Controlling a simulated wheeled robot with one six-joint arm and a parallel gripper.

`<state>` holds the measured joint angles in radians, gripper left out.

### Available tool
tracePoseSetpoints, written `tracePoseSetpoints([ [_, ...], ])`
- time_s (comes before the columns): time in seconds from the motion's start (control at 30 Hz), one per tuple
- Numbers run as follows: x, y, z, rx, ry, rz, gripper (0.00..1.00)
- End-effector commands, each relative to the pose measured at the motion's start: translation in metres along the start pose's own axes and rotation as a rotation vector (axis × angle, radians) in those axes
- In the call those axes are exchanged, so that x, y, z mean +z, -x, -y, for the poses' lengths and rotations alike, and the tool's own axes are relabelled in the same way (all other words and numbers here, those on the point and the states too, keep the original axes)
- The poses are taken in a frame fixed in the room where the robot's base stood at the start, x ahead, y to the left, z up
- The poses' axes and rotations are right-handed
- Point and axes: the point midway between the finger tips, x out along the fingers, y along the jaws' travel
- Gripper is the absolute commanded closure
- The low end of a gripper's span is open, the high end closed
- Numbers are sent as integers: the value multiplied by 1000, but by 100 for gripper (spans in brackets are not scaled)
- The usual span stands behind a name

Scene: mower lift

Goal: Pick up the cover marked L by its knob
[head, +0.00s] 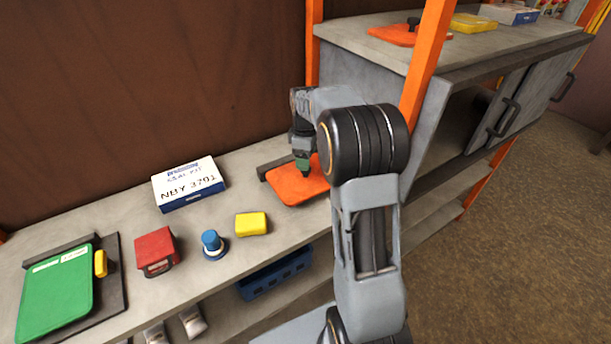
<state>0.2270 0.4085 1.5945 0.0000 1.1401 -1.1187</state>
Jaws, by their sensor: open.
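An orange plate-like cover (292,188) lies flat on the grey bench, with a dark strip along its back left edge. My gripper (305,174) points down over this cover, close above its middle. The gripper is open, and any knob there is hidden or merges with the dark fingers. I cannot tell whether they touch. A second orange cover (393,36) with a black knob (413,22) lies on the higher cabinet top at the upper right. No letter L is readable on either cover.
On the bench (110,217) stand a white-and-blue box (188,184), a yellow block (252,224), a blue knob (211,242), a red block (155,250) and a green panel (57,291). A blue crate (276,273) sits below. An orange post (426,70) rises right of my arm.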

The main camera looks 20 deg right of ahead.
Motion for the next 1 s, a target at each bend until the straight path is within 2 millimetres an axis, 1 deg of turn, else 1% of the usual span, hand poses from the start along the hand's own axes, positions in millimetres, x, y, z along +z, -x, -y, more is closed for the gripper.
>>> tracePoseSetpoints([
  [0.17, -1, -9, 1, -1, 2, 1, 34],
  [0.4, 0, -41, 4, -1, 4, 1, 34],
  [0.5, 0, -50, 4, 0, 4, 0, 34],
  [0.63, -1, -54, 4, 1, 4, 0, 34],
  [0.83, -1, -55, 3, 1, 4, -1, 34],
  [1.0, -1, -55, 3, 1, 4, -1, 50],
])
